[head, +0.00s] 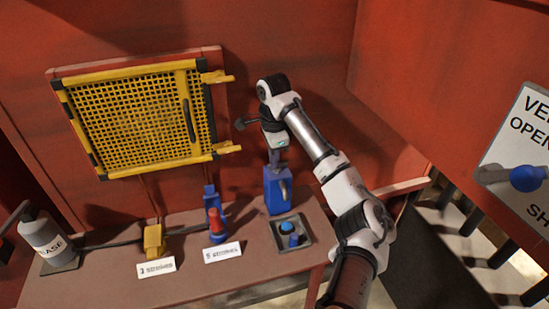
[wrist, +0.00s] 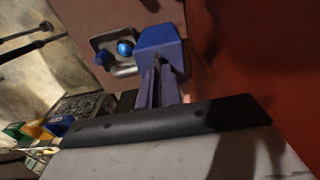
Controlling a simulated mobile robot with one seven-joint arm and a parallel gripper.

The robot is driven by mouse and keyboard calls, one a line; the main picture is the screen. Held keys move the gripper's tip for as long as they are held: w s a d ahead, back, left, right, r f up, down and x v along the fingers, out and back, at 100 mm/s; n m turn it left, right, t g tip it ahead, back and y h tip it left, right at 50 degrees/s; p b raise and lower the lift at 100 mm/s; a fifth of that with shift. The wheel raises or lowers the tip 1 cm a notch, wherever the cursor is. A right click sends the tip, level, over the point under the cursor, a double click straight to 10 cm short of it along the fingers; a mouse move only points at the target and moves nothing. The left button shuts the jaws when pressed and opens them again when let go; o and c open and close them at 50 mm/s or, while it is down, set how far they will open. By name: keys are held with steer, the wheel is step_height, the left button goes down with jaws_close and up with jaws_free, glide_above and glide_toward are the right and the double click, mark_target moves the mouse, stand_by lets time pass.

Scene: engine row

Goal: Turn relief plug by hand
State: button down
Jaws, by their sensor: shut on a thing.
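My gripper (head: 274,160) points down at the top of an upright blue block (head: 273,199) at the back right of the bench. In the wrist view my gripper's fingers (wrist: 160,80) are close together and reach to the blue block (wrist: 160,37). They are shut at its top; any small part between the tips is hidden. A grey piece (head: 284,190) shows on the block's right side. A red plug-like piece (head: 215,220) on a blue base stands to the left, apart from my gripper. No readable label tells which piece is the relief plug.
A grey tray (head: 304,241) with blue knobs lies in front of the block. A yellow mesh guard (head: 140,118) is on the red wall behind.

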steer(key=shift+w+a+r, duration=0.1)
steer(key=shift+r, duration=0.2)
steer(key=c, duration=1.6)
jaws_free()
steer(key=shift+a, duration=0.1)
steer(key=shift+f, duration=0.15)
steer(key=shift+r+b, duration=0.45)
steer(key=shift+r, duration=3.3)
steer(key=shift+f, duration=0.1)
